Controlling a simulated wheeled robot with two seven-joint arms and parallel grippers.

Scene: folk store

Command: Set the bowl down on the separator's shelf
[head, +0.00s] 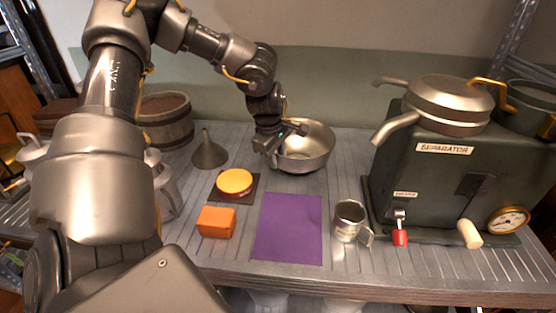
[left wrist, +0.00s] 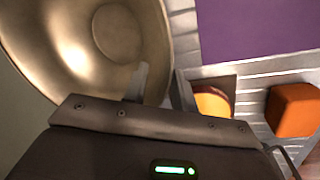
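A wide metal bowl (head: 310,157) is on the slatted grey shelf (head: 345,180), left of the dark green separator (head: 430,165). It looks upright and appears to rest on the shelf. My left gripper (head: 278,150) is at the bowl's left rim. In the left wrist view the bowl (left wrist: 95,40) fills the upper left. The fingers of my left gripper (left wrist: 161,88) stand apart, one over the bowl's inside and one outside, with the rim between them. Whether they touch the rim is hard to tell. My right gripper is not in view.
A purple mat (head: 288,228), a metal mug (head: 348,220), an orange block (head: 216,222), a round yellow-topped item (head: 234,182) and a funnel (head: 209,152) stand around the bowl. A wooden tub (head: 165,120) is at the back left. Bare shelf lies between bowl and separator.

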